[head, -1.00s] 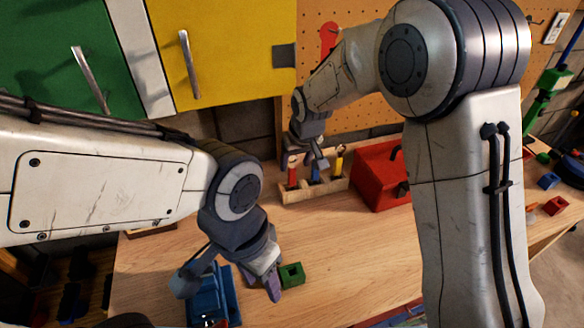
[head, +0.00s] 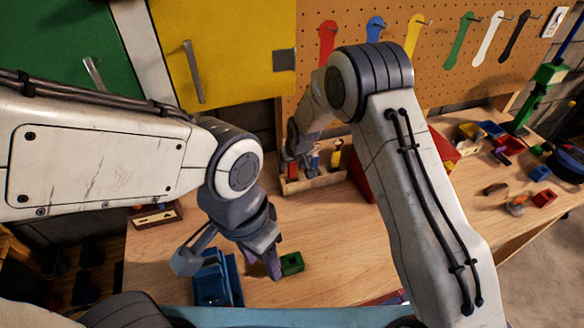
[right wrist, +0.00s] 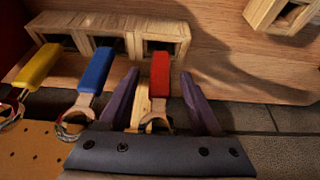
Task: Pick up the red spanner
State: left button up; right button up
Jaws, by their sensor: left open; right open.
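The red spanner stands in a wooden rack (head: 318,183) near the back of the workbench. In the right wrist view the spanner (right wrist: 160,78) has a red handle and a metal ring end towards the camera. My right gripper (right wrist: 160,105) is open, with one purple finger on each side of the spanner and visible gaps. In the head view my right gripper (head: 301,155) is over the rack and partly hides the spanner. My left gripper (head: 264,266) is open and empty, low over the bench beside a green block.
A blue spanner (right wrist: 95,72) and a yellow one (right wrist: 38,68) stand beside the red one. A red toolbox (head: 362,180) is right of the rack. The green block (head: 291,263) and a blue vice-like object (head: 214,282) are near my left gripper. Coloured spanner shapes line the pegboard (head: 440,85).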

jog(key=shift+w+f, duration=0.15)
jog(key=shift+f, duration=0.2)
jog(key=shift+c, duration=0.3)
grip_shut()
jog(key=shift+r, duration=0.15)
